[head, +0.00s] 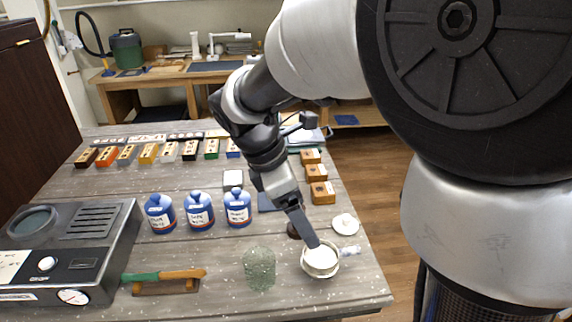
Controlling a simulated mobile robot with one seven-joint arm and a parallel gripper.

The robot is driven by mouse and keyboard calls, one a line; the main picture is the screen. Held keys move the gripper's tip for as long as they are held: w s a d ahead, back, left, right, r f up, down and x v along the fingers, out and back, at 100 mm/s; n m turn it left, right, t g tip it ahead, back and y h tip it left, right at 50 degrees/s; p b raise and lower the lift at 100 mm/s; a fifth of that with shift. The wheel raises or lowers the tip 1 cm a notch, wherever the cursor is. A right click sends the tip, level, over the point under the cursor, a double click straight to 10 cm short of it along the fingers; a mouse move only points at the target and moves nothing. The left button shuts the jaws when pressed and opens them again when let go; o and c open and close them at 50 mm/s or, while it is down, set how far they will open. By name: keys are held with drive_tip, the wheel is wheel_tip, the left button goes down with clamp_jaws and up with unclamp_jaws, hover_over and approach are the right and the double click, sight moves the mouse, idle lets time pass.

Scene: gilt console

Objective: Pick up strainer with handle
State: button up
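A round, metal-rimmed, bowl-like thing (305,262) with a pale inside stands near the table's front right edge. It may be the strainer, but I cannot make out a handle on it. My gripper (313,244) points down at its far rim and overlaps it in the view. I cannot tell whether they touch. The fingers are seen edge-on and small, so their opening does not show. A small pale, clear piece (349,251) lies just right of the bowl-like thing.
A clear greenish glass jar (259,270) stands left of it. A white round lid (345,224) and wooden blocks (322,192) are beyond, at right. Blue bottles (199,212), a green-and-wood-handled tool (165,278) and a grey device (70,250) stand farther left.

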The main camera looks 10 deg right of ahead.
drive_tip(key=b, duration=0.1)
approach(326, 259)
drive_tip(key=shift+w+d+f, duration=0.15)
drive_tip(key=shift+d+f, duration=0.05)
drive_tip(key=shift+f, duration=0.2)
drive_tip(key=shift+w+d+f, duration=0.1)
drive_tip(key=shift+d+f, duration=0.1)
drive_tip(key=shift+f, duration=0.25)
drive_tip(key=x, duration=0.2)
drive_tip(key=b+x, duration=0.1)
drive_tip(key=x, duration=0.1)
drive_tip(key=shift+s+f, duration=0.1)
drive_tip(key=shift+s, duration=0.25)
drive_tip(key=shift+w+d+f, duration=0.1)
drive_tip(key=shift+d+f, duration=0.15)
drive_tip(key=shift+f, duration=0.25)
drive_tip(key=c, duration=1.1)
